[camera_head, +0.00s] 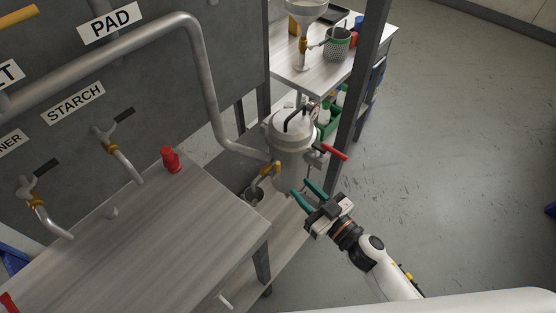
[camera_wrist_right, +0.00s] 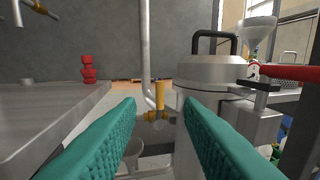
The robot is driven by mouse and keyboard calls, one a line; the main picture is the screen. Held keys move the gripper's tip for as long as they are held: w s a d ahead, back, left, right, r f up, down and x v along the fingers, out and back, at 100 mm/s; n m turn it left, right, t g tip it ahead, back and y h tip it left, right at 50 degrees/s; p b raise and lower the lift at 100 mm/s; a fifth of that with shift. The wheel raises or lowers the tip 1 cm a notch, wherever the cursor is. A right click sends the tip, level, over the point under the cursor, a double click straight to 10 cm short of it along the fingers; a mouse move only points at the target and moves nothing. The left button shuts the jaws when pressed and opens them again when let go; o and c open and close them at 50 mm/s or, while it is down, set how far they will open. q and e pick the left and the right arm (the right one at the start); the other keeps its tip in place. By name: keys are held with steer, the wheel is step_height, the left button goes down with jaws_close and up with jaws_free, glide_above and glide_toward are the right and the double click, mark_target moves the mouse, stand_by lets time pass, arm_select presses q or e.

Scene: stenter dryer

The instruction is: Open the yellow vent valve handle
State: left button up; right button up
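The yellow vent valve handle (camera_head: 268,169) sits on a valve low at the left side of a metal vessel (camera_head: 291,131). In the right wrist view the handle (camera_wrist_right: 159,95) stands upright, its yellow fitting below it. My right gripper (camera_head: 300,188) is open and empty, with its green fingers pointing toward the valve from the near right. In the wrist view the handle appears between the two fingertips, farther off; I see no contact. My left gripper is not in view.
A red lever (camera_head: 333,152) sticks out from the vessel's right side. A small cup (camera_head: 253,195) stands below the valve. A vertical pipe (camera_wrist_right: 146,45) is behind the handle. A table (camera_head: 150,245) with a red fitting (camera_head: 171,160) stands left. Open floor (camera_head: 450,150) lies right.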

mark_target(278, 171)
steer(key=p+x, duration=0.1)
steer(key=x, duration=0.9)
steer(key=shift+w+a, duration=0.25)
steer(key=shift+w, duration=0.05)
jaws_close()
